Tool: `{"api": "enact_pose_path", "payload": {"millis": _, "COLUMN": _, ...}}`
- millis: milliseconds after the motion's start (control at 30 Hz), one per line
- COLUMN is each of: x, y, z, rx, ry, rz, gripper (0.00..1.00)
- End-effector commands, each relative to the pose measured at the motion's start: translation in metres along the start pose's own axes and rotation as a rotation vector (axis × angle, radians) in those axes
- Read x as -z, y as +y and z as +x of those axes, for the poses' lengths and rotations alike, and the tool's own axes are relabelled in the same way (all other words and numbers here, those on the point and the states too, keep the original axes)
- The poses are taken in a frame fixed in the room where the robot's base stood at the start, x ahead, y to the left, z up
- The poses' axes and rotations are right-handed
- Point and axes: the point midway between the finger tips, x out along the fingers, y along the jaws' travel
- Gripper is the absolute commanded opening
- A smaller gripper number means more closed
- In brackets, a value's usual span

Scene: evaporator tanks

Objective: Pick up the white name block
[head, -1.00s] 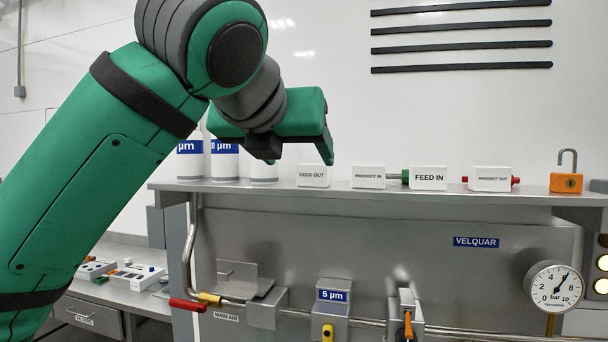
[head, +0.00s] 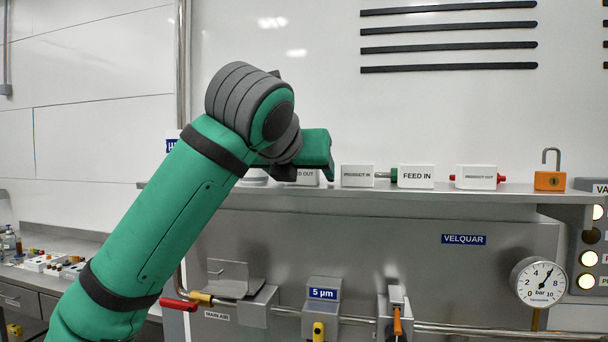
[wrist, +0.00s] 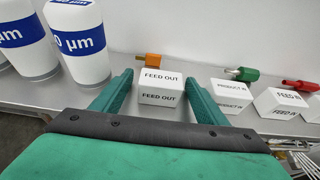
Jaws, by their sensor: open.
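Several white name blocks stand in a row on the steel shelf. The FEED OUT block (head: 308,177) is partly hidden behind my gripper (head: 322,170) in the head view. In the wrist view the FEED OUT block (wrist: 160,88) shows its label on its top and front faces. My gripper (wrist: 159,80) is open, with one green finger to each side of that block; I cannot tell how far the fingertips reach along it. The PRODUCT IN block (head: 357,176), FEED IN block (head: 416,177) and PRODUCT OUT block (head: 476,177) stand to the right.
White bottles with blue bands (wrist: 80,40) stand close on the left. An orange piece (wrist: 152,60) sits behind the FEED OUT block. Green and red pieces stick out behind other blocks. An orange padlock (head: 550,180) stands on the shelf (head: 520,189) at far right.

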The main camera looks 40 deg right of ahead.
Motion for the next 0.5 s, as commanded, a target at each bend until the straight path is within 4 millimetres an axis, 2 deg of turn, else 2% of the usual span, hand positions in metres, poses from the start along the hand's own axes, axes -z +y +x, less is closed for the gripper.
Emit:
{"api": "enact_pose_path", "payload": {"millis": 167, "x": -0.0002, "y": -0.0006, "z": 0.0001, "rx": 0.001, "ry": 0.000, "rz": 0.001, "gripper": 0.67}}
{"api": "enact_pose_path", "payload": {"millis": 333, "x": -0.0002, "y": -0.0005, "z": -0.0001, "rx": 0.000, "ry": 0.000, "rz": 0.001, "gripper": 0.27}}
{"api": "enact_pose_path", "payload": {"millis": 367, "x": -0.0002, "y": -0.0005, "z": -0.0001, "rx": 0.000, "ry": 0.000, "rz": 0.001, "gripper": 0.22}}
{"api": "enact_pose_path", "payload": {"millis": 500, "x": -0.0003, "y": -0.0003, "z": -0.0002, "rx": 0.000, "ry": 0.000, "rz": 0.000, "gripper": 0.22}}
